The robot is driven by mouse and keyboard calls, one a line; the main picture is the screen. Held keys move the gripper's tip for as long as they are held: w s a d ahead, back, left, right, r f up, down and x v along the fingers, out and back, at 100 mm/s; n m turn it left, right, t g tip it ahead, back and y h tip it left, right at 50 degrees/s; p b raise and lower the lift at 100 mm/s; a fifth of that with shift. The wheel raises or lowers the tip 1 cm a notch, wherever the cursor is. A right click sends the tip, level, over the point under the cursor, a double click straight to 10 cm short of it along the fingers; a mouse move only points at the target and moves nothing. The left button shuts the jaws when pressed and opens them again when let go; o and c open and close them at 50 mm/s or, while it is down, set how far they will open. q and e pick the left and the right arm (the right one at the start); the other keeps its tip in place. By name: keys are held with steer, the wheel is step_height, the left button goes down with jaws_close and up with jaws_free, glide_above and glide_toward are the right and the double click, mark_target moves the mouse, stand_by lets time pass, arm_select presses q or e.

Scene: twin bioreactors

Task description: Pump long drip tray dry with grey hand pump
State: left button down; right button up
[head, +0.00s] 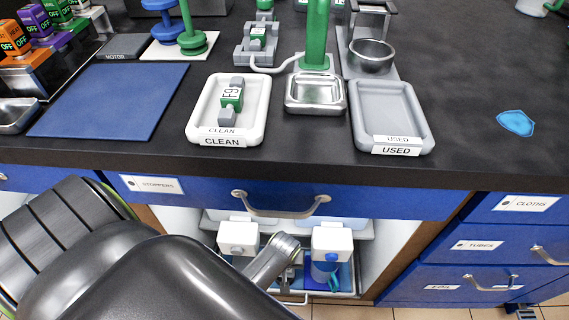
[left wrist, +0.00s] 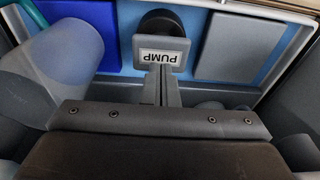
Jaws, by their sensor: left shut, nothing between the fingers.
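In the left wrist view a grey block labelled PUMP (left wrist: 162,57), with a dark round part behind it, stands in a grey-walled tray with a light blue floor (left wrist: 188,20). My left gripper (left wrist: 163,76) is shut and empty, its fingertips close to the label's lower edge; whether they touch cannot be told. In the head view my left gripper (head: 289,275) is low in the open cabinet, and the pump is mostly hidden behind it. The light blue tray there (head: 343,281) is partly seen; whether it is the long drip tray is unclear. My right gripper is not in view.
Two white units (head: 237,238) (head: 332,243) stand in the cabinet on either side of my gripper. The STOPPERS drawer handle (head: 281,205) juts out above. The counter holds a CLEAN tray (head: 255,122) and a USED tray (head: 421,116). A dark blue panel (left wrist: 73,28) lies beside the pump.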

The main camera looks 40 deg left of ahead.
arm_select(q)
steer(key=shift+f+b, duration=1.15)
steer(key=shift+f, duration=0.6)
step_height(320, 180, up, 4)
steer(key=p, duration=0.4)
steer(key=shift+f+p, duration=0.15)
steer(key=shift+p, duration=0.2)
steer(key=shift+f, duration=0.1)
steer(key=shift+f+b, duration=1.35)
steer(key=shift+f, duration=0.35)
step_height(320, 180, up, 4)
steer(key=p, duration=0.4)
steer(key=shift+f, duration=0.25)
steer(key=shift+f, duration=0.1)
